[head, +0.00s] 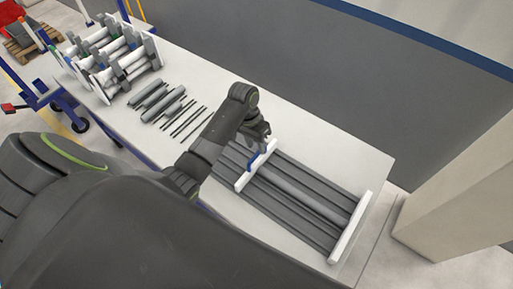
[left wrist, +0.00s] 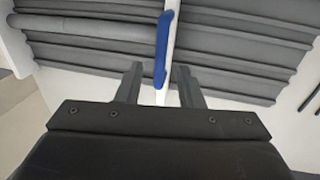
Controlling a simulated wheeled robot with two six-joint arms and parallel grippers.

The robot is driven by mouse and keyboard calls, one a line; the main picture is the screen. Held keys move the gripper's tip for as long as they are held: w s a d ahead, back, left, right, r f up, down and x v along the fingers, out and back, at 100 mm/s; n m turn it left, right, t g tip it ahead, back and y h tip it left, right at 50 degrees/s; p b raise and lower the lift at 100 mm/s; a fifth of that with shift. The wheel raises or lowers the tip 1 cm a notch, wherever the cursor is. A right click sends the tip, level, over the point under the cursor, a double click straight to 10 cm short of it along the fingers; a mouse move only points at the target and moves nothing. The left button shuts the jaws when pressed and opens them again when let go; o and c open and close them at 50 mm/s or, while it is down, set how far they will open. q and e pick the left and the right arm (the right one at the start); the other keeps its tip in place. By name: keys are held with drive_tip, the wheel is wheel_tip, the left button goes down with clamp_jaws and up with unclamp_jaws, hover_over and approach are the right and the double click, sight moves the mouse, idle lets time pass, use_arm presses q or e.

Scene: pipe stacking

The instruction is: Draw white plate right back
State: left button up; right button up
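A white plate (head: 244,178) with a blue handle (head: 253,160) stands across the grey grooved bed (head: 300,203). My left gripper (head: 262,143) is at the far end of the plate with the blue handle. In the left wrist view my left gripper (left wrist: 160,70) is open. The plate's white edge (left wrist: 170,60) and the blue handle (left wrist: 162,45) line up with the gap between its fingers, with clear space on both sides. My right gripper is not in view.
Grey cylinders (head: 150,98) and thin dark rods (head: 187,119) lie on the white table (head: 200,75) left of the bed. A rack of white pipes (head: 108,55) stands at the far left end. A grey wall (head: 300,60) runs behind the table.

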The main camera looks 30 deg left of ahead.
sight(257, 160)
use_arm(q)
drive_tip(key=shift+d+f, duration=0.2)
drive_tip(key=shift+f, duration=0.95)
clamp_jaws()
